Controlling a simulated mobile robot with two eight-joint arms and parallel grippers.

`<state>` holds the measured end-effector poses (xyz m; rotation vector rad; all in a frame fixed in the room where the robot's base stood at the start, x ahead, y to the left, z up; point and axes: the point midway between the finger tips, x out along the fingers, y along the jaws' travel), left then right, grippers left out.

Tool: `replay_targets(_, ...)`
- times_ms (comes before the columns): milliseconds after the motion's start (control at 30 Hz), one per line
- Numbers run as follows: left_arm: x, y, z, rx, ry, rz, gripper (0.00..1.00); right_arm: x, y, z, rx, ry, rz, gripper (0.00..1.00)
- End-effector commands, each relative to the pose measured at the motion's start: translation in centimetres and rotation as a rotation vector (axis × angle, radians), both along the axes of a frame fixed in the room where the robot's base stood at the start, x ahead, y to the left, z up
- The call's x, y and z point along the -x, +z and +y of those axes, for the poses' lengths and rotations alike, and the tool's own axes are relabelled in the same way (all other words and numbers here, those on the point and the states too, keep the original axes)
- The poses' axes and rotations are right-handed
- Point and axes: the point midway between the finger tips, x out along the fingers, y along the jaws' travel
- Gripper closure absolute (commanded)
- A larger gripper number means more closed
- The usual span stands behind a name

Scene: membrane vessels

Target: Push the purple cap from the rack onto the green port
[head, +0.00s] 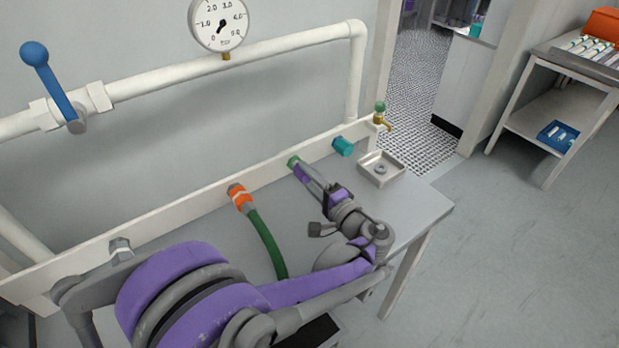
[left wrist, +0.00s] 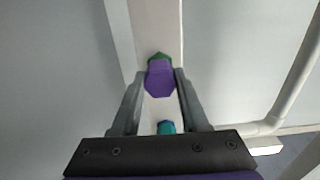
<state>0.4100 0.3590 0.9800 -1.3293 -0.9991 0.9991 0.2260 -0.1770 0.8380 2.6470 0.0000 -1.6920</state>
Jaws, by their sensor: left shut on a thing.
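The purple cap (left wrist: 160,80) is between the two fingers of my left gripper (left wrist: 161,76), which is shut on it. In the left wrist view the green port (left wrist: 158,57) shows just beyond the cap, in line with it. In the head view the gripper (head: 302,173) reaches the white rail, with a bit of the purple cap (head: 301,175) at its tips against or close to the green port (head: 292,161). I cannot tell whether the cap is seated on the port. My right gripper is not in view.
A teal fitting (head: 343,146) is right of the green port on the rail (head: 265,192). An orange fitting (head: 239,196) with a green hose (head: 266,243) is to the left. A small tray (head: 383,169) with a grey ring stands on the bench's right end.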

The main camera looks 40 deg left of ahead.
Motion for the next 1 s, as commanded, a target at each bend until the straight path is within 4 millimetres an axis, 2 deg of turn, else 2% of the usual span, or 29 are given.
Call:
replay_targets(600, -0.4, 0.0, 1.5, 0.0, 0.001, 0.0, 1.0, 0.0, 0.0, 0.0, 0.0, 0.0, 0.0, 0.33)
replay_targets(633, -0.4, 0.0, 1.5, 0.0, 0.0, 0.0, 0.53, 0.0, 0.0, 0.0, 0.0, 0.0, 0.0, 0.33)
replay_targets(800, -0.4, 0.0, 1.5, 0.0, 0.0, 0.0, 0.22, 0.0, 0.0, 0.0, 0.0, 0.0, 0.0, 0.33)
replay_targets(1000, -0.4, 0.0, 1.5, 0.0, 0.0, 0.0, 0.21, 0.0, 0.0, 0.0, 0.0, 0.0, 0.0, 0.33)
